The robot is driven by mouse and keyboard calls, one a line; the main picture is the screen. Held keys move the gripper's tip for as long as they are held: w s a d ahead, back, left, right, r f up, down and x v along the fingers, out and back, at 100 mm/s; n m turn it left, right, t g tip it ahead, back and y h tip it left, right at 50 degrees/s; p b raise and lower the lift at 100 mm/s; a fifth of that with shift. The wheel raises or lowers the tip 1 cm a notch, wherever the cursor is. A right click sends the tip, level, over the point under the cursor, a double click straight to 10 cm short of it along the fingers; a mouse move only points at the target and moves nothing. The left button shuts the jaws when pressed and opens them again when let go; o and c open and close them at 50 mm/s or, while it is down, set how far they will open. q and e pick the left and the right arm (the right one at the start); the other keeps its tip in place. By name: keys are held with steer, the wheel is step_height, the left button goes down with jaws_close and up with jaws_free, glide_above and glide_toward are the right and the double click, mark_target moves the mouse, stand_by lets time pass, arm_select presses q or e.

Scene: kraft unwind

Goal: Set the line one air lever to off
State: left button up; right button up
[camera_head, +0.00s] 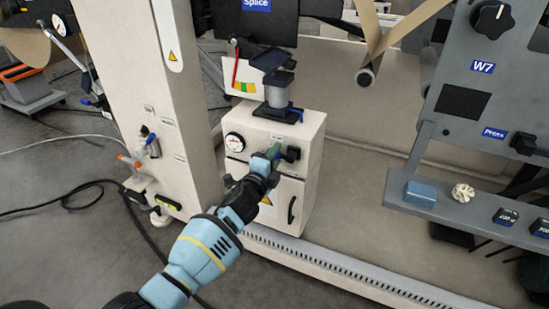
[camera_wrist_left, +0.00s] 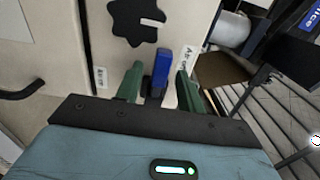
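The air lever (camera_wrist_left: 162,62) is a blue handle on a dark base on the front of a cream cabinet (camera_head: 302,152). In the left wrist view it stands between the two green fingers of my left gripper (camera_wrist_left: 158,84), which are apart with a gap visible around it. Two small white labels flank the lever; their print is too blurred to read surely. In the head view my left gripper (camera_head: 271,153) is at the cabinet front and largely hides the lever. My right gripper is in neither view.
A black knob (camera_wrist_left: 137,20) sits close beside the lever, and a round gauge (camera_head: 235,142) is left of it. A cabinet door handle (camera_head: 291,210) is below. A shelf with a blue box (camera_head: 420,194) juts out at right.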

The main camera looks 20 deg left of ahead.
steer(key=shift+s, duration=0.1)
arm_select(q)
steer(key=shift+s, duration=0.1)
